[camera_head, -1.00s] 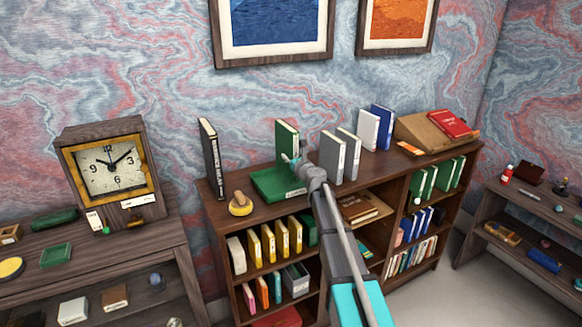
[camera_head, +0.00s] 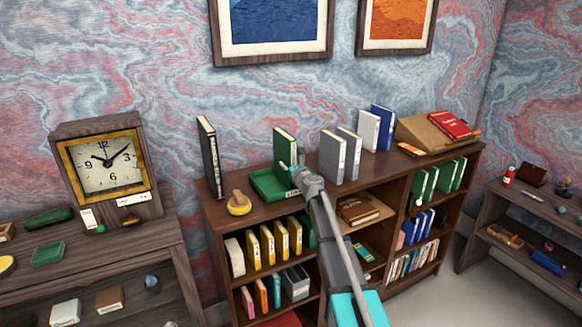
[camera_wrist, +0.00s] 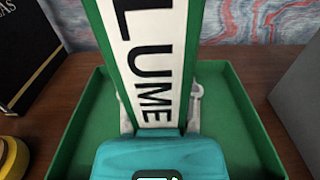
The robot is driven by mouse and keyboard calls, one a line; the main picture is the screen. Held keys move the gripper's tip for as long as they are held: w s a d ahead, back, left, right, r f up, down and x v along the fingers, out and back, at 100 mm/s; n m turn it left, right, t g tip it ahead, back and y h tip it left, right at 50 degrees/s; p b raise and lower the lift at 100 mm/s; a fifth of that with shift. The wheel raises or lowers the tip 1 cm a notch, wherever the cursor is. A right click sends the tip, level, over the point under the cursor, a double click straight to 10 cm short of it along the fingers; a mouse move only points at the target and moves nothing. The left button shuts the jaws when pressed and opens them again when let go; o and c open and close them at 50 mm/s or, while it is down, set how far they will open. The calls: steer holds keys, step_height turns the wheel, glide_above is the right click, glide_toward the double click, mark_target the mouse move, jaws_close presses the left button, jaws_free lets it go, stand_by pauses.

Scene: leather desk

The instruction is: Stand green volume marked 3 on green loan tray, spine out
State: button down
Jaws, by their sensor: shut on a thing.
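The green volume (camera_head: 284,149) stands upright at the green loan tray on top of the bookcase. In the wrist view its spine (camera_wrist: 150,60) faces my camera, with a white label reading "LUME"; a number is not visible. The green loan tray (camera_head: 264,185) has a low rim that shows on both sides of the book in the wrist view (camera_wrist: 240,112). My gripper (camera_head: 293,172) is shut on the green volume, low on the spine side. My teal gripper body hides the book's lower end, so I cannot tell whether it touches the tray floor.
A black book (camera_head: 209,157) stands left of the tray, with a yellow round-based object (camera_head: 239,204) in front. Grey books (camera_head: 333,157) stand close on the right. A sloped wooden stand (camera_head: 424,131) holds a red book (camera_head: 450,124). A clock (camera_head: 104,170) stands on the left desk.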

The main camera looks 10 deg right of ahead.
steer(key=shift+f, duration=0.1)
steer(key=shift+c, duration=1.8)
jaws_free()
steer(key=shift+r, duration=0.2)
steer(key=v, duration=1.2)
steer(key=shift+s, duration=0.1)
